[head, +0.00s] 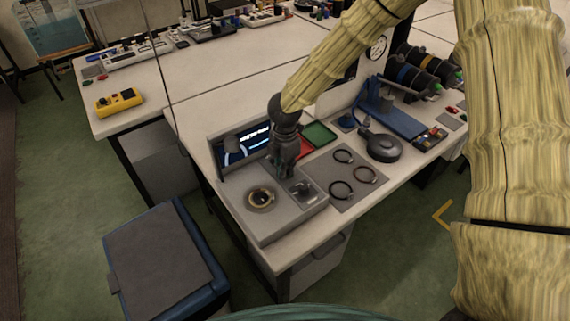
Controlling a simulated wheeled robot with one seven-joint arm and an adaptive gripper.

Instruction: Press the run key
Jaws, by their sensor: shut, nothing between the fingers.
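A grey bench device (285,227) stands at the near left corner of the workbench. It has a dark screen (253,138) with bright curves at its back and a round dark socket with a gold ring (261,198) in its top. A small raised dark grey part (302,188) sits right of the socket. I cannot tell which part is the run key; it is too small or hidden. My gripper (285,177) points down over the device, in front of the screen's right end. It is shut and empty. Whether its tips touch the device cannot be told.
Several black rings lie on a grey mat (345,178) right of the device. Red and green trays (319,134) lie behind. A dark round tool (383,146) and a blue stand (398,122) are further right. A blue bin (167,250) stands on the floor at left.

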